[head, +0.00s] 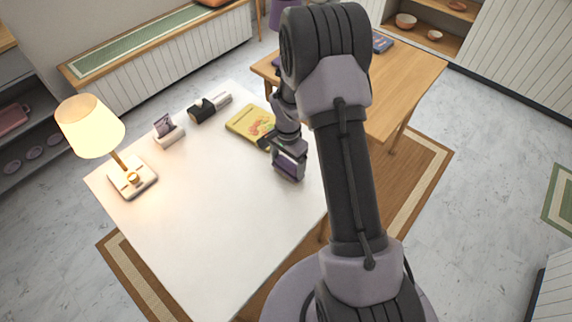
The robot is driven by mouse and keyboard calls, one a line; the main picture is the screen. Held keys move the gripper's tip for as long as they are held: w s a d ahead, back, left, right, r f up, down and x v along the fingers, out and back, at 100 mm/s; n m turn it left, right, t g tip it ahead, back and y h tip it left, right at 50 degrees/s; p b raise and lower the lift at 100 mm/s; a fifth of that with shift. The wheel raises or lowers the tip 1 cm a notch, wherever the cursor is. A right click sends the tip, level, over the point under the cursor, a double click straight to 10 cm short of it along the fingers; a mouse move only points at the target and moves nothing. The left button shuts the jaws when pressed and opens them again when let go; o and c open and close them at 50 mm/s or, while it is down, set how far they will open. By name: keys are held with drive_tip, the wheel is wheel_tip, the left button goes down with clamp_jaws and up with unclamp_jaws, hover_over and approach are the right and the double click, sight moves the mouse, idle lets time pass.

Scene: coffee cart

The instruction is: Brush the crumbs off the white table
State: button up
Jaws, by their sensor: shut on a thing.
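The white table (190,235) fills the left and middle of the head view. I cannot make out any crumbs on its top; they may be too small or hidden behind my arm. My gripper (287,150) is low over the table's right side, close to the yellow book. It is shut on a small purple, block-like thing (289,171) with a pale strip, possibly a brush. My arm hides part of the grip, and I cannot tell whether the purple thing touches the tabletop.
A lit lamp (90,126), a white holder with a purple piece (168,130), a black-and-white object (209,107) and a yellow book (249,124) stand or lie along the far side. The near part is clear. A wooden table (400,80) stands behind.

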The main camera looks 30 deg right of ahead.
drive_tip(key=shift+w+d+r, duration=0.1)
drive_tip(key=shift+d, duration=0.25)
drive_tip(key=r+p, duration=0.2)
drive_tip(key=r, duration=0.1)
drive_tip(key=shift+a+r, duration=0.2)
drive_tip(key=shift+d+r+p, duration=0.1)
drive_tip(key=shift+r+p, duration=0.4)
drive_tip(key=shift+r, duration=0.2)
drive_tip(key=shift+r+p, duration=0.95)
drive_tip(key=shift+r, duration=0.55)
